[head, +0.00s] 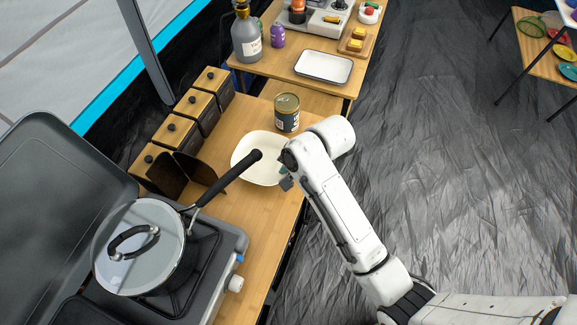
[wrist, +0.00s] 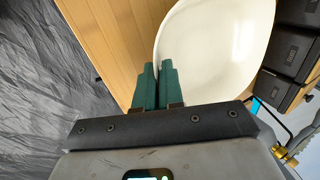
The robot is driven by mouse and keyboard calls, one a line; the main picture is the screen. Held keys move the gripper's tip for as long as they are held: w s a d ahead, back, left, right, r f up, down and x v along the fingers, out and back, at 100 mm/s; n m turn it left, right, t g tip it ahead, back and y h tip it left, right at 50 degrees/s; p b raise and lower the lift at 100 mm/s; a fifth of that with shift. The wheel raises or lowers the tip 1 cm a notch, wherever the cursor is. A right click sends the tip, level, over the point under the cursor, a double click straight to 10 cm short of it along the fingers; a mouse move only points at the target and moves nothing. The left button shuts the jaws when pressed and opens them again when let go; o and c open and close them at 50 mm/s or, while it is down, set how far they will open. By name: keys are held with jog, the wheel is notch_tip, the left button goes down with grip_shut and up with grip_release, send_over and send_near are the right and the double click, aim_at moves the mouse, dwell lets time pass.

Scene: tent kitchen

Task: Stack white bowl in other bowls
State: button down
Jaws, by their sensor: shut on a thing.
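The white bowl (head: 250,168) is a wide, shallow, rounded dish over the wooden table beside the stove, partly crossed by the pot's handle in the head view. It fills the upper middle of the wrist view (wrist: 205,45). My gripper (head: 283,172) is at its right edge in the head view. In the wrist view, the green fingers (wrist: 156,75) are close together, shut on the bowl's rim. I cannot tell whether the bowl touches the table. No stack of other bowls is clear; small coloured dishes (head: 563,52) lie on a far shelf at the top right.
A lidded pot (head: 145,248) sits on the stove, its long black handle reaching over the bowl. A can (head: 287,112) stands just behind the bowl. Wooden-topped canisters (head: 178,132) line the left. A second table holds a white tray (head: 323,67). Floor at right is clear.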

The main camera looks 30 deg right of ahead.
jog(key=c, duration=1.7)
grip_release()
jog(key=shift+f, duration=0.15)
jog(key=o, duration=0.4)
jog(key=shift+o, duration=0.2)
jog(key=b+v, duration=0.1)
jog(key=v, duration=1.1)
jog(key=s+d+f+n+g+h, duration=0.1)
jog(key=s+f+n, duration=0.2)
jog(key=s+f, duration=0.3)
jog(key=shift+s+d+n, duration=0.35)
jog(key=shift+s+n, duration=0.05)
jog(key=shift+s, duration=0.4)
jog(key=shift+o, duration=0.2)
jog(key=s+d+f+n+g+h, duration=0.1)
jog(key=s+f+n, duration=0.4)
jog(key=s, duration=0.6)
jog(key=shift+d+n+g+h, duration=0.4)
jog(key=shift+d+n, duration=0.1)
jog(key=shift+n, duration=0.1)
jog(key=shift+o, duration=0.5)
jog(key=shift+s+d+f+n, duration=0.15)
jog(key=shift+s+n, duration=0.15)
jog(key=shift+s, duration=0.2)
